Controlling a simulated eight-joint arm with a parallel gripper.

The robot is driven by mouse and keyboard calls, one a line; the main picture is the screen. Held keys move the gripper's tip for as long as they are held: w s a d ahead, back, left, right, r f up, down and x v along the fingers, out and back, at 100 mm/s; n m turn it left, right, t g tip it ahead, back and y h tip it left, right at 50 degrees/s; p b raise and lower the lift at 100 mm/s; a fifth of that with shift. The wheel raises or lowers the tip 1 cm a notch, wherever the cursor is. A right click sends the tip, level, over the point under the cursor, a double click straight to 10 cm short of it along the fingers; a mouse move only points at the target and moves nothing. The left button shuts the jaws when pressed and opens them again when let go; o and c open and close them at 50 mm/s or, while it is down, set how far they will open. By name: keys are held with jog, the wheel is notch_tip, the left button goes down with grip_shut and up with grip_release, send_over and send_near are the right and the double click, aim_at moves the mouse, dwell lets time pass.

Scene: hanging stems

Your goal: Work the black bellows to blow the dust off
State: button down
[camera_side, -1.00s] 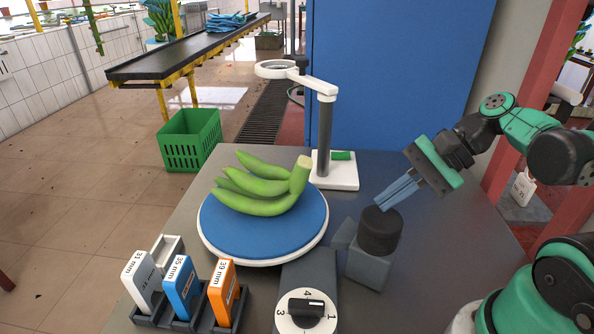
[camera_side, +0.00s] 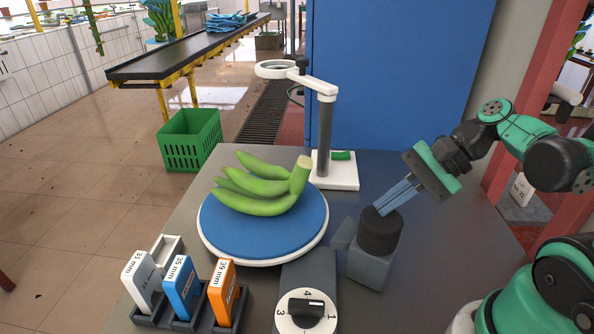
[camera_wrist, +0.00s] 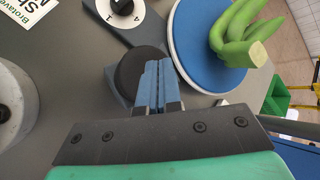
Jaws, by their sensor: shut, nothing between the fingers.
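The black bellows (camera_side: 379,233) is a short ribbed cylinder on a grey block, right of the turntable; it also shows in the wrist view (camera_wrist: 133,72). My gripper (camera_side: 383,209) is shut and empty. Its blue fingers slant down from the right, with the tips at the top of the bellows; I cannot tell whether they press on it. In the wrist view the shut fingers (camera_wrist: 158,72) cover part of the bellows' top. Green bananas (camera_side: 262,187) lie on the round blue turntable (camera_side: 275,240). I cannot make out any dust.
A ring on a dark post with a white base (camera_side: 340,182) stands behind the turntable. A numbered dial (camera_side: 305,312) is at the front. A rack holds white, blue (camera_side: 181,287) and orange (camera_side: 222,291) size blocks at front left. The table right of the bellows is clear.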

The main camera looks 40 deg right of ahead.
aim_at(387, 216)
jog(key=shift+f, duration=0.95)
dwell(0.7)
jog(key=shift+r, duration=1.4)
jog(key=shift+r, duration=2.5)
dwell(0.4)
notch_tip(387, 216, up, 4)
jog(key=shift+f, duration=0.1)
dwell(0.4)
